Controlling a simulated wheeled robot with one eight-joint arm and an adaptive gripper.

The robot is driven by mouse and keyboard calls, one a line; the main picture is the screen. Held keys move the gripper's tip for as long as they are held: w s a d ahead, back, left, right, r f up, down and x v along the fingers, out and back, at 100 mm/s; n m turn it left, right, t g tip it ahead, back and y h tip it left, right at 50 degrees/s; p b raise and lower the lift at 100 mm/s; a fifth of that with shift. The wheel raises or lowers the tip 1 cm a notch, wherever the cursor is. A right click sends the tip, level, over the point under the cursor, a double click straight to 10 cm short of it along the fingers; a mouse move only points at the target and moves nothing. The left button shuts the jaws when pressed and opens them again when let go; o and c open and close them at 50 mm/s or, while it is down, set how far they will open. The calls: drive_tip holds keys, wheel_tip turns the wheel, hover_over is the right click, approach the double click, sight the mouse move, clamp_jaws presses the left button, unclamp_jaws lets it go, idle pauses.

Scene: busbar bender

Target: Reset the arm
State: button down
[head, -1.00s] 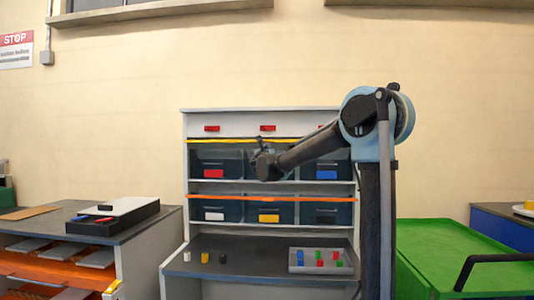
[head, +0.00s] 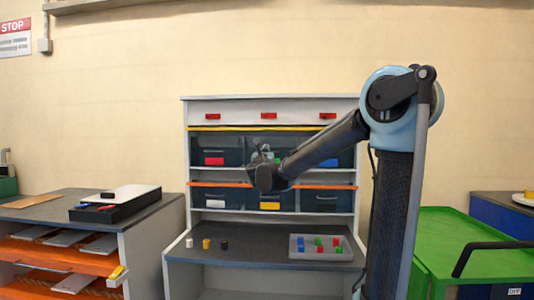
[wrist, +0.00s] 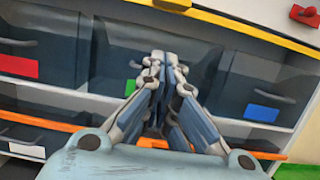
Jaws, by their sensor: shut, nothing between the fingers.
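My gripper (wrist: 160,62) is shut and empty in the wrist view, its fingers together and pointing toward the shelf bins. In the head view my gripper (head: 262,152) is at the end of the raised arm, in front of the middle of the shelf unit (head: 187,170). It partly hides the upper middle bin. My arm reaches in from the right, held above the workbench and touching nothing that I can see.
The desk (head: 270,255) below holds three small blocks and a grey tray (head: 293,254) of coloured pieces. A cabinet (head: 150,215) with a black and white box (head: 115,207) stands left. A green cart (head: 470,235) stands right.

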idle(0.3)
drive_tip(key=s+d+f+m+g+h, duration=0.25)
drive_tip(key=d+m, duration=0.35)
drive_tip(key=d, duration=0.3)
drive_tip(key=s+d+f+m+g+h, duration=0.25)
drive_tip(key=d+f+m, duration=0.2)
drive_tip(key=d, duration=0.55)
drive_tip(key=s+d+f+m+g+h, duration=0.2)
drive_tip(key=s+d+f+m+g, duration=0.4)
drive_tip(key=s+d+f+m, duration=0.5)
drive_tip(key=s+d+f+m+g+y, duration=0.35)
drive_tip(key=s+f+m, duration=0.35)
drive_tip(key=s+f, duration=0.7)
drive_tip(key=s+a+f+m+g+y, duration=0.2)
drive_tip(key=s+a+f+m, duration=0.1)
drive_tip(key=s, duration=0.4)
drive_tip(key=s+a+f+m+g+y, duration=0.2)
drive_tip(key=s+a+f+m, duration=0.1)
drive_tip(key=s, duration=0.4)
wheel_tip(320, 180, down, 3)
drive_tip(key=shift+a+r+m, duration=0.1)
drive_tip(key=shift+a+m, duration=0.05)
drive_tip(key=shift+m, duration=0.3)
